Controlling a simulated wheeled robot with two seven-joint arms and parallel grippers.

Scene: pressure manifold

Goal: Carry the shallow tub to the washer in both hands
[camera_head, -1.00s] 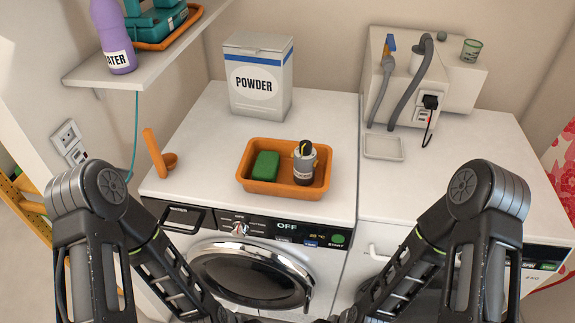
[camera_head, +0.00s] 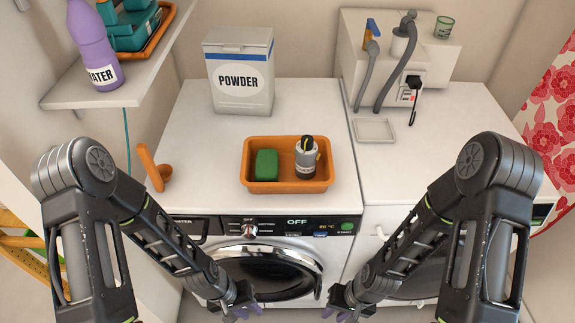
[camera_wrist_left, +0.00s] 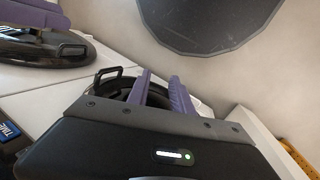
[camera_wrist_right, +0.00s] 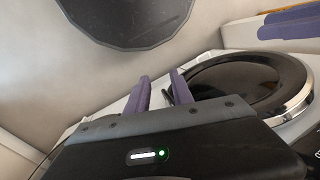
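The shallow orange tub (camera_head: 288,187) sits level on the white top of the front-loading washer (camera_head: 200,130), near its front edge. It holds a green block (camera_head: 266,164) and a small grey bottle with a black and yellow top (camera_head: 306,158). My left gripper (camera_head: 245,310) and right gripper (camera_head: 336,312) are low in front of the washer's round door, below and apart from the tub. Both have purple fingers. The left wrist view (camera_wrist_left: 162,92) and right wrist view (camera_wrist_right: 160,92) each show a gap between the fingers with nothing held.
A powder box (camera_head: 240,75) stands behind the tub. An orange scoop (camera_head: 155,168) is at the left edge. A second white machine (camera_head: 440,140) adjoins on the right, with a shallow grey tray (camera_head: 374,130) and a hose unit (camera_head: 400,60). A shelf (camera_head: 110,95) juts out at upper left.

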